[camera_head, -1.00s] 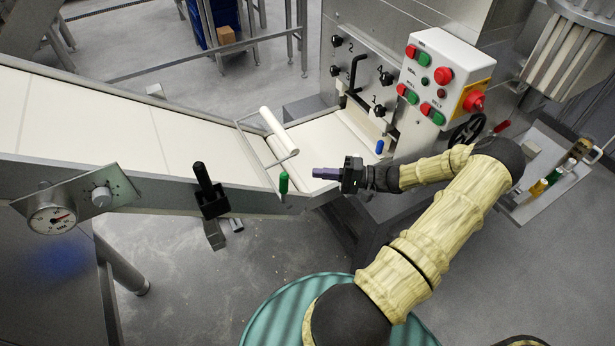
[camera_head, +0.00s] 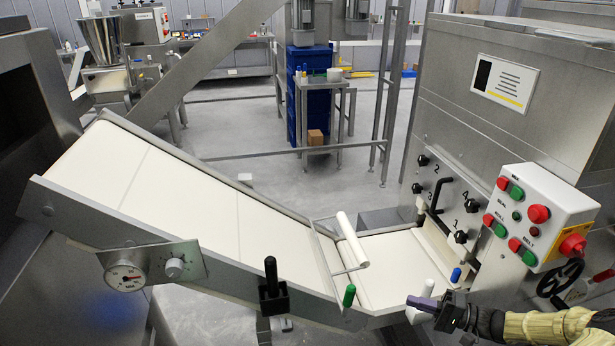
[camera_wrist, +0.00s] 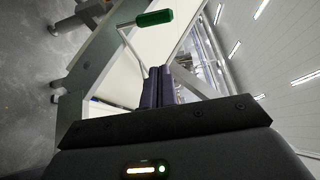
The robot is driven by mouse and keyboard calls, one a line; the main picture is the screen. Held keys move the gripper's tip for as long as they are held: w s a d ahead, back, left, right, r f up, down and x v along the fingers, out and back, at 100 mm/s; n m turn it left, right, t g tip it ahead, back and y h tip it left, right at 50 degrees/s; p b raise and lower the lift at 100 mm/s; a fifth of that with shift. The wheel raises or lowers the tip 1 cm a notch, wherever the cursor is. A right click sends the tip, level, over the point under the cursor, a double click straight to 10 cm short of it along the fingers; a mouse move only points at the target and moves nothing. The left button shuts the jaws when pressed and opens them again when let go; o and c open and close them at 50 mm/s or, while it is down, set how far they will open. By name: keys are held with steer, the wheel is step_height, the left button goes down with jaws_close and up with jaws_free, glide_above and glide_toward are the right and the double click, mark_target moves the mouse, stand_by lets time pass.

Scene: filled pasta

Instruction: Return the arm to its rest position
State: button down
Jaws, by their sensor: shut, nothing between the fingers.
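My gripper (camera_head: 424,304) is at the lower right of the head view, with its purple fingers together and nothing between them. It is in the air at the near side of the conveyor's lower end, to the right of a green handle (camera_head: 349,295). In the wrist view the purple fingers (camera_wrist: 163,88) lie side by side, and the green handle (camera_wrist: 154,18) shows beyond them. My arm, in a pale yellowish cover, runs off the lower right of the head view.
The inclined white conveyor (camera_head: 190,205) fills the left and middle. A white roller (camera_head: 352,240) spans its lower end. A control box (camera_head: 540,215) with red and green buttons and a black handwheel (camera_head: 560,280) stand close at the right. A black lever (camera_head: 271,275) rises from the near rail.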

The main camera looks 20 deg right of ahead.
steer(key=a+r+n+g+h+p, duration=0.2)
steer(key=a+g+h, duration=0.1)
steer(key=a+g, duration=0.4)
steer(key=a+r+n+g+h+p, duration=0.2)
steer(key=a+g, duration=0.3)
steer(key=a, duration=0.4)
steer(key=s+a+r+n+t+h+p, duration=0.3)
steer(key=a+r+h, duration=0.6)
steer(key=r, duration=0.6)
steer(key=shift+s+a+r+n+p, duration=0.4)
steer(key=shift+s+a, duration=0.3)
steer(key=shift+a, duration=0.35)
steer(key=shift+f, duration=0.1)
